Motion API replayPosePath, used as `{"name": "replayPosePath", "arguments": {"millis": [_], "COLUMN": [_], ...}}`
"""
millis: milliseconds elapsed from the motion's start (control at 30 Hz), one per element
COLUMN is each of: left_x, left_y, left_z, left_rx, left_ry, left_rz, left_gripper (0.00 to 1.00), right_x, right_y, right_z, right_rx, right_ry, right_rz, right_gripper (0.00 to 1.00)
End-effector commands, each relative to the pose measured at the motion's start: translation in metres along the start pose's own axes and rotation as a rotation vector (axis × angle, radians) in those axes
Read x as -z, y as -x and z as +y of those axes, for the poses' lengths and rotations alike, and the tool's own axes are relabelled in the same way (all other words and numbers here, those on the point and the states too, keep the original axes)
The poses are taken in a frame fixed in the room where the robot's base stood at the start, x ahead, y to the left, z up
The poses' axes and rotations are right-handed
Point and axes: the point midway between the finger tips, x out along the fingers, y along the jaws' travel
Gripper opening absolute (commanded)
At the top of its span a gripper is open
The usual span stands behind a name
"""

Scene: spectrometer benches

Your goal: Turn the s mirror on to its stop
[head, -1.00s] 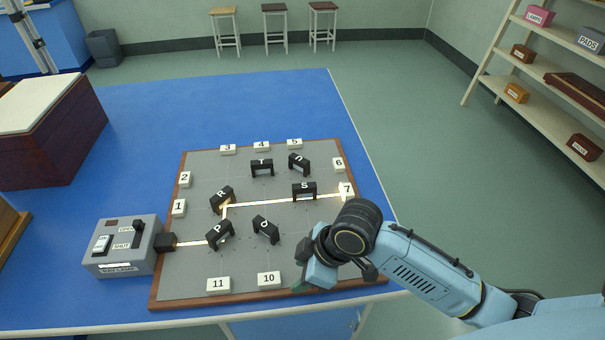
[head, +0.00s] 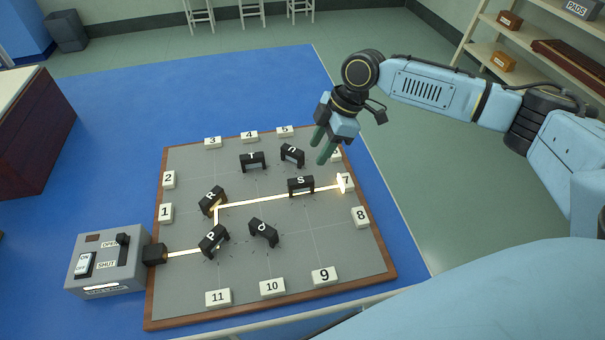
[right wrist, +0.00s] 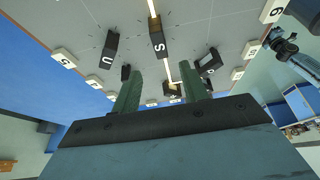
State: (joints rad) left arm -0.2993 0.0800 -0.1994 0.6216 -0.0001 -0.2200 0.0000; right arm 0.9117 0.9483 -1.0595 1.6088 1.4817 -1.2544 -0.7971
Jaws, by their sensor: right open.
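The s mirror (head: 301,185) is a small black block with a white S. It stands on the grey board (head: 330,240) at centre right, on the bright beam line that ends at marker 7 (head: 345,183). It also shows in the right wrist view (right wrist: 157,42), beyond the fingers. My right gripper (head: 321,146) is open and empty, above the board's far right part, up and right of the s mirror and apart from it. Its green fingers (right wrist: 163,88) show spread in the right wrist view.
Other black mirrors stand close by: U (head: 292,155), T (head: 252,161), R (head: 211,201), P (head: 213,241) and another (head: 264,232). Numbered white markers line the board's edge. A grey lamp box (head: 106,264) stands at left.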

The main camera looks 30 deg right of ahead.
Motion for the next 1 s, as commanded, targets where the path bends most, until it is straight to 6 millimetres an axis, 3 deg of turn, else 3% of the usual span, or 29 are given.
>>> {"name": "replayPosePath", "arguments": {"millis": [200, 433, 633, 900, 1000], "left_x": [-0.003, -0.004, -0.004, -0.003, -0.003], "left_y": [-0.004, -0.006, -0.007, -0.007, -0.007], "left_z": [0.0, 0.0, 0.001, 0.001, 0.001], "left_rx": [0.0, 0.0, -0.001, -0.001, -0.001], "left_ry": [0.0, -0.001, -0.001, -0.001, -0.001], "left_rz": [-0.005, -0.005, -0.005, -0.004, -0.004], "left_gripper": [0.36, 0.36, 0.36, 0.36, 0.36], "right_x": [0.0, 0.0, 0.0, 0.0, 0.0], "right_y": [-0.051, -0.088, -0.102, -0.104, -0.103], "right_z": [-0.001, 0.0, 0.0, 0.0, 0.0], "right_rx": [0.003, 0.002, 0.0, 0.0, 0.0], "right_ry": [-0.001, -0.001, 0.0, 0.0, 0.0], "right_rz": [-0.001, 0.0, -0.001, -0.001, -0.001], "right_gripper": [0.44, 0.44, 0.44, 0.44, 0.33]}}
